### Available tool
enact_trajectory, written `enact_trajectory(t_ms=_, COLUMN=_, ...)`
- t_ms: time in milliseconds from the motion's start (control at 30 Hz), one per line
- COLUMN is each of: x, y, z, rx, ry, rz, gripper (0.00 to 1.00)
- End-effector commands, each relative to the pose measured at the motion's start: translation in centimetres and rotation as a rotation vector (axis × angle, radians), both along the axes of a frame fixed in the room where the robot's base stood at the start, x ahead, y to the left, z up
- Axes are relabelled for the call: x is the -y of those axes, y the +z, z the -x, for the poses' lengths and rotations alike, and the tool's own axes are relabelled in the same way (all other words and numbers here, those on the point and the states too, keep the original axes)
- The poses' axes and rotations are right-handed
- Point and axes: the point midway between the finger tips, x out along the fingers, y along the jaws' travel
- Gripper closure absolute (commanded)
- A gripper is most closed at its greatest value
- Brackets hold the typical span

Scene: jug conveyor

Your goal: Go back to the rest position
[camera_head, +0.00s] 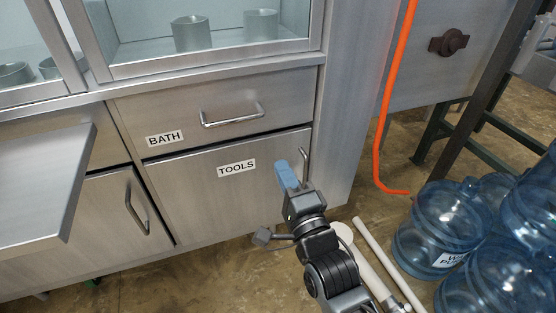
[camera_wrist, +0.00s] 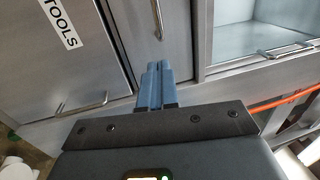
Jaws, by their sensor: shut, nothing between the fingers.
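My gripper (camera_head: 285,175) has blue fingers that are shut with nothing between them. In the head view it is in front of the TOOLS door (camera_head: 222,190), near that door's vertical handle (camera_head: 304,165) at the right edge. In the wrist view the shut fingers of my gripper (camera_wrist: 157,82) point toward the steel cabinet front. The TOOLS label also shows in the wrist view (camera_wrist: 62,22). I cannot tell whether the fingertips touch the cabinet.
The BATH drawer (camera_head: 215,112) is above the TOOLS door. A steel shelf edge (camera_head: 65,200) juts out at left. Several blue water jugs (camera_head: 430,230) stand at right. An orange hose (camera_head: 385,130) hangs down to the floor. White tubes (camera_head: 375,250) lie beside my arm.

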Motion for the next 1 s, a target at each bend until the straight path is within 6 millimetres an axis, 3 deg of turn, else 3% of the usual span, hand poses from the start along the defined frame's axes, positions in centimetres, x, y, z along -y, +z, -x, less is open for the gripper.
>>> enact_trajectory(t_ms=233, x=0.4, y=-0.3, z=0.8, rx=-0.001, ry=-0.006, rz=0.013, gripper=1.00)
enact_trajectory(t_ms=367, x=1.7, y=-2.1, z=3.5, rx=-0.010, ry=-0.037, rz=0.089, gripper=1.00)
enact_trajectory(t_ms=500, x=4.3, y=-4.6, z=8.8, rx=-0.024, ry=-0.094, rz=0.245, gripper=1.00)
enact_trajectory(t_ms=700, x=7.9, y=-6.7, z=17.0, rx=-0.044, ry=-0.165, rz=0.503, gripper=1.00)
enact_trajectory(t_ms=1000, x=12.4, y=-6.4, z=28.7, rx=-0.083, ry=-0.222, rz=0.908, gripper=1.00)
